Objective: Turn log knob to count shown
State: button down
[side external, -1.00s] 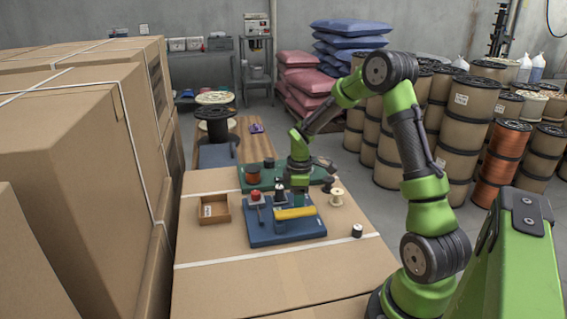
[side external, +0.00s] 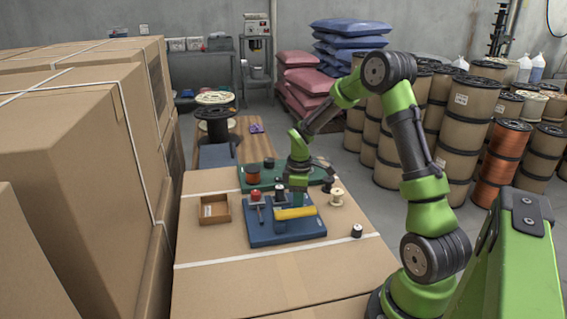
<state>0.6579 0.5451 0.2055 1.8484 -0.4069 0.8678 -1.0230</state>
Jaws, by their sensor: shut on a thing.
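A blue board (side external: 262,235) lies on the cardboard-topped surface and carries several fittings. A red knob (side external: 255,195) stands at its back left, a black upright part (side external: 279,190) at its back middle, and a yellow bar (side external: 296,212) lies across its right half. My gripper (side external: 298,203) points down at the back right of the board, just behind the yellow bar. It is shut on a small part there, which I take to be the log knob; the fingers hide it. Any count display is too small to read.
An open brown tray (side external: 214,221) is left of the board. A green mat (side external: 247,184) with a copper spool (side external: 253,173) lies behind. A pale spool (side external: 336,196) and a small dark spool (side external: 356,231) stand to the right. The front of the surface is clear.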

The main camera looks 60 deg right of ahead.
jog(key=m, duration=0.8)
jog(key=shift+m, duration=0.3)
jog(key=m, duration=0.4)
jog(key=shift+m, duration=2.1)
jog(key=c, duration=0.9)
grip_release()
jog(key=r, duration=1.7)
jog(key=shift+w, duration=0.2)
